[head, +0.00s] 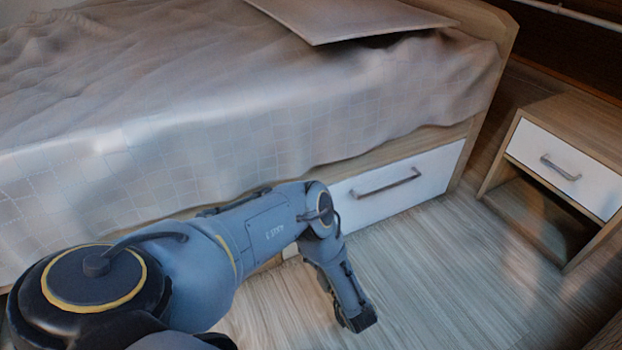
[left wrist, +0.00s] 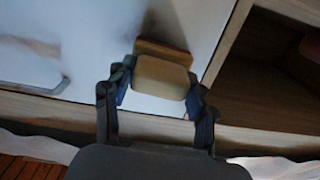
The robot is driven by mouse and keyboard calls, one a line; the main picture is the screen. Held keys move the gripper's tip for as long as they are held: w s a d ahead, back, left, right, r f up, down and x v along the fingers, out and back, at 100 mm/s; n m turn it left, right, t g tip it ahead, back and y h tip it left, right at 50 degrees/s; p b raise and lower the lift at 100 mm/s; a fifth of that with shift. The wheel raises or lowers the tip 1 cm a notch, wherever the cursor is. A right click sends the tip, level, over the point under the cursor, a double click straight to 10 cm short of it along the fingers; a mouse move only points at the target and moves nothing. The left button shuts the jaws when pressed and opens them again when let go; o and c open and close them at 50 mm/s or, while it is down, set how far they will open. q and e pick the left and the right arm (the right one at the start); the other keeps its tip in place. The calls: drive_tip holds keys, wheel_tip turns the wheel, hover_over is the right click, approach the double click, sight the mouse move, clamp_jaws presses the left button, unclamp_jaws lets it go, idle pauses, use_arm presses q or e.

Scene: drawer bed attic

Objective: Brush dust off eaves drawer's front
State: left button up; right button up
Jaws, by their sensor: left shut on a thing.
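The white drawer front (head: 405,185) with a grey bar handle (head: 388,183) is set low in the side of the bed. My left arm crosses in front of its left end in the head view. In the left wrist view a white front (left wrist: 110,30) fills the upper left, with the handle (left wrist: 30,72) at left. My left gripper (left wrist: 158,92) is shut on a tan block-shaped brush (left wrist: 160,76). A brown strip shows along its far edge, close over the front's right part. I cannot tell whether it touches the front. My right gripper is not in view.
A nightstand (head: 582,130) with a white drawer and open shelf stands at right. The bed's sheet (head: 200,130) hangs above the drawer. An open dark compartment (left wrist: 270,70) lies beside the white front. The wooden floor (head: 430,270) before the drawer is clear.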

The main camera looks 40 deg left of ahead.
use_arm(q)
drive_tip(key=shift+w+d+b, duration=0.2)
drive_tip(key=shift+w+d, duration=0.05)
drive_tip(key=shift+w, duration=0.35)
drive_tip(key=shift+w+d+b, duration=0.2)
drive_tip(key=shift+w+d, duration=0.05)
drive_tip(key=shift+w, duration=0.3)
drive_tip(key=shift+s+f, duration=0.1)
drive_tip(key=shift+f, duration=0.75)
drive_tip(key=shift+s+a+r+p, duration=0.1)
drive_tip(key=shift+s+a+p, duration=0.3)
drive_tip(key=shift+s+p, duration=0.25)
drive_tip(key=shift+s+a+p, duration=0.4)
drive_tip(key=shift+s+p, duration=0.05)
drive_tip(key=shift+s, duration=0.3)
drive_tip(key=shift+s+a, duration=0.1)
drive_tip(key=shift+s, duration=0.1)
